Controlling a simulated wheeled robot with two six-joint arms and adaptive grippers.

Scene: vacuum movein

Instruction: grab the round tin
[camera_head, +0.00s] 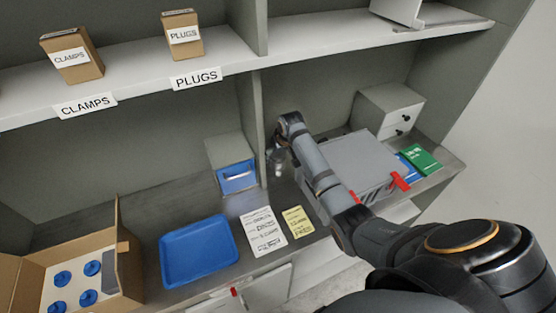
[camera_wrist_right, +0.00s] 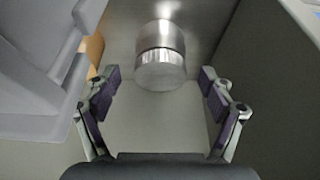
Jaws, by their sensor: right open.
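The round tin (camera_wrist_right: 160,58) is a shiny silver cylinder in the right wrist view, just ahead of my right gripper (camera_wrist_right: 159,82) and between the lines of its fingers. The gripper is open, with a finger on either side and gaps to the tin. No contact shows. In the head view my right gripper (camera_head: 279,160) is small and dark at the end of my arm, near the upright divider. I cannot clearly make out the tin there. My left gripper is not in view.
A grey case (camera_head: 345,160) with red latches lies right of my right gripper. The upright divider (camera_head: 257,130) and a small blue-fronted drawer box (camera_head: 237,178) are to its left. A blue tray (camera_head: 198,250), paper sheets (camera_head: 263,231) and an open carton (camera_head: 112,298) are nearer the front.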

